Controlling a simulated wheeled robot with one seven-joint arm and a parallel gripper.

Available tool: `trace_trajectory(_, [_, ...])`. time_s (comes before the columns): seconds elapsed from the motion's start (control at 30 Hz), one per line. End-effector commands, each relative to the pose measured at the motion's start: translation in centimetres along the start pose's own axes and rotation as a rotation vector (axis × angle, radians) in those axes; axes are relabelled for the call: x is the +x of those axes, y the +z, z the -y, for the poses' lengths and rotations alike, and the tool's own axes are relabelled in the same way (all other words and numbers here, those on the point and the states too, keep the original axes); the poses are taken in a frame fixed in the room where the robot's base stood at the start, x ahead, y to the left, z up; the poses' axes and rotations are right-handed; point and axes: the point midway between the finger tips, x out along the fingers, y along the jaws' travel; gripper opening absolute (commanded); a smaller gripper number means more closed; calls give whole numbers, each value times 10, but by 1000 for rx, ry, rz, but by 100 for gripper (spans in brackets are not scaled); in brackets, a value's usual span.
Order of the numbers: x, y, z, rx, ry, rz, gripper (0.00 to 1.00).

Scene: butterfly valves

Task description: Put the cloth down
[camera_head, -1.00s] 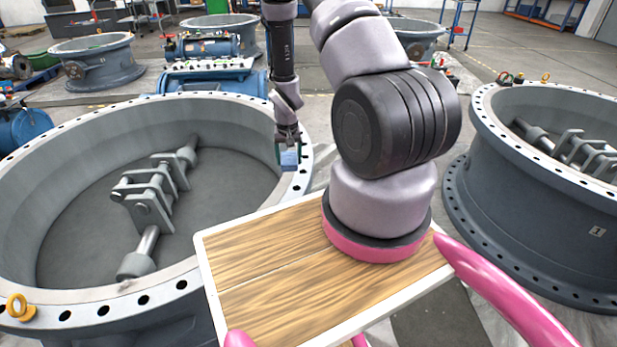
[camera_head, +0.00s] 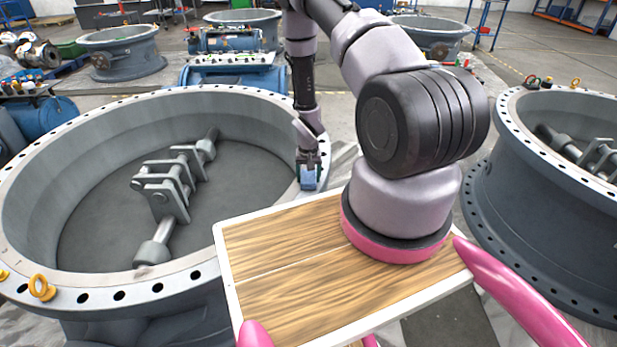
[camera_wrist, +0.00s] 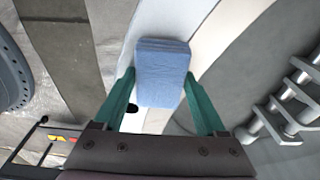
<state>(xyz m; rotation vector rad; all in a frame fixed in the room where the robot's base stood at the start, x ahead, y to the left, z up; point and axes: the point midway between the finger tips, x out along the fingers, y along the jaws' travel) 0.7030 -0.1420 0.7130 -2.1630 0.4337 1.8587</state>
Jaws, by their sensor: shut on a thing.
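The cloth (camera_wrist: 162,72) is a blue folded pad held between the two green fingers of my gripper (camera_wrist: 160,88) in the wrist view. In the head view the blue cloth (camera_head: 308,180) shows small at the end of my gripper (camera_head: 308,168). My gripper is shut on it, above or at the right rim of the large grey valve ring (camera_head: 105,288). In the wrist view the pale flange rim lies behind the cloth, with one dark bolt hole near the left finger. I cannot tell whether the cloth touches the rim.
A second valve ring (camera_head: 540,200) stands at the right. Inside the left ring is a shaft with lever plates (camera_head: 170,190). A yellow eyebolt (camera_head: 42,287) stands on the left ring's front rim. Blue machinery (camera_head: 232,75) stands behind it.

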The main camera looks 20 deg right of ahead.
Motion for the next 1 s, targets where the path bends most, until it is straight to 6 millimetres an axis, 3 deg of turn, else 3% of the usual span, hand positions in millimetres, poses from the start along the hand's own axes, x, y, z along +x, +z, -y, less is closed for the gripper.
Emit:
trace_trajectory(0.13, [3,1,0,0,0,1,13])
trace_trajectory(0.17, [3,1,0,0,0,1,81])
trace_trajectory(0.2, [3,1,0,0,0,1,96])
trace_trajectory(0.23, [3,1,0,0,0,1,100])
trace_trajectory(0.57, [-4,0,0,0,-1,-1,100])
trace_trajectory(1.0, [-89,-1,1,1,-1,-2,100])
